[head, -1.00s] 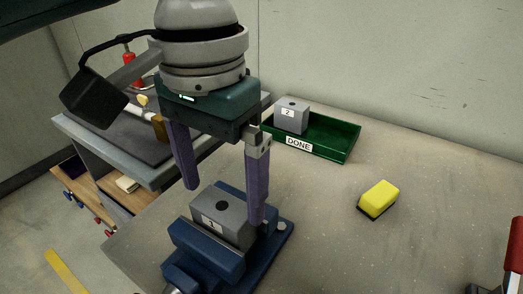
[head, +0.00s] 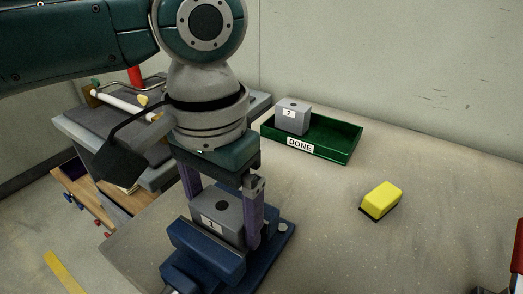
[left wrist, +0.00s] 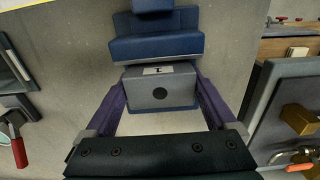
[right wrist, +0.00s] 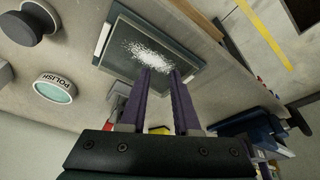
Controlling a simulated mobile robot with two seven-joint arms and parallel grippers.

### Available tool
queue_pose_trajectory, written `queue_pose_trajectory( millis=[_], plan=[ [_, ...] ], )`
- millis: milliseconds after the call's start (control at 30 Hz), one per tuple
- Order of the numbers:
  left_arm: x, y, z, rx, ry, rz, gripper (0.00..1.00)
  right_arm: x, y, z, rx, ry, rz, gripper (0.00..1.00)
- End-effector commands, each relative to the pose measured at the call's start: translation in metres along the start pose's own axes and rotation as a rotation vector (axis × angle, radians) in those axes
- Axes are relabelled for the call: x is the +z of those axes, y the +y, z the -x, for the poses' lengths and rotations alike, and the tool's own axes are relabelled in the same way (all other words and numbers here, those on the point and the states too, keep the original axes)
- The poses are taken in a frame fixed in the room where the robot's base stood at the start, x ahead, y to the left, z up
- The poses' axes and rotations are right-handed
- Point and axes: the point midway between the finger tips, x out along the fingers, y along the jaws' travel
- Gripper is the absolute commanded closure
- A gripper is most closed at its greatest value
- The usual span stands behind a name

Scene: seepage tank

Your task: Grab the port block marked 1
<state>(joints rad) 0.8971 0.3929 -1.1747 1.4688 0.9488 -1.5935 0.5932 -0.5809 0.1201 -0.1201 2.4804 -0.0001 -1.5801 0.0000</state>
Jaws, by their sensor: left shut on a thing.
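The port block marked 1 (head: 213,220) is a grey block with a dark round hole on top. It sits in the blue vise (head: 207,250) on the bench. My left gripper (head: 224,218) reaches down from above with its purple fingers on opposite sides of the block, shut on it. The left wrist view shows the block (left wrist: 160,92) between both fingertips, with the vise (left wrist: 157,46) beyond it. My right gripper (right wrist: 159,82) shows only in its own wrist view, its fingers apart with a gap between them, over a dark tray with white grains (right wrist: 148,56).
A green tray labelled DONE (head: 338,138) holds a grey block marked 2 (head: 293,118). A yellow block-shaped thing (head: 381,199) lies on the bench to the right. A round POLISH container (right wrist: 54,89) shows in the right wrist view. The bench between tray and vise is clear.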

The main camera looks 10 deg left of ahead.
Motion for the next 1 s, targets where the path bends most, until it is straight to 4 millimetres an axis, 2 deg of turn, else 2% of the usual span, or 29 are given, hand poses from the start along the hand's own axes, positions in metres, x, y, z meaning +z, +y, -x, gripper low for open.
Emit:
queue_pose_trajectory(
  millis=[33, 333, 567, 733, 867, 1000],
  plan=[
    [0.0, 0.0, 0.0, 0.0, 0.0, 0.0, 0.47, 0.0, 0.0, 0.0, 0.0, 0.0, 0.0, 0.7],
    [0.0, 0.0, 0.001, 0.0, 0.001, 0.0, 0.8, 0.0, 0.0, 0.0, 0.0, 0.0, 0.0, 0.7],
    [-0.001, 0.0, 0.001, 0.0, 0.002, 0.0, 0.8, 0.0, 0.0, 0.0, 0.0, 0.0, 0.0, 0.7],
    [-0.001, 0.0, 0.011, 0.002, 0.003, 0.001, 0.8, -0.001, 0.0, 0.003, 0.0, 0.0, 0.0, 0.7],
    [-0.001, 0.0, 0.03, 0.001, 0.005, 0.0, 0.8, -0.002, 0.0, 0.007, 0.0, 0.0, 0.0, 0.7],
    [-0.001, 0.0, 0.06, 0.001, 0.006, -0.001, 0.8, -0.004, 0.0, 0.012, 0.0, 0.0, 0.0, 0.7]
  ],
)
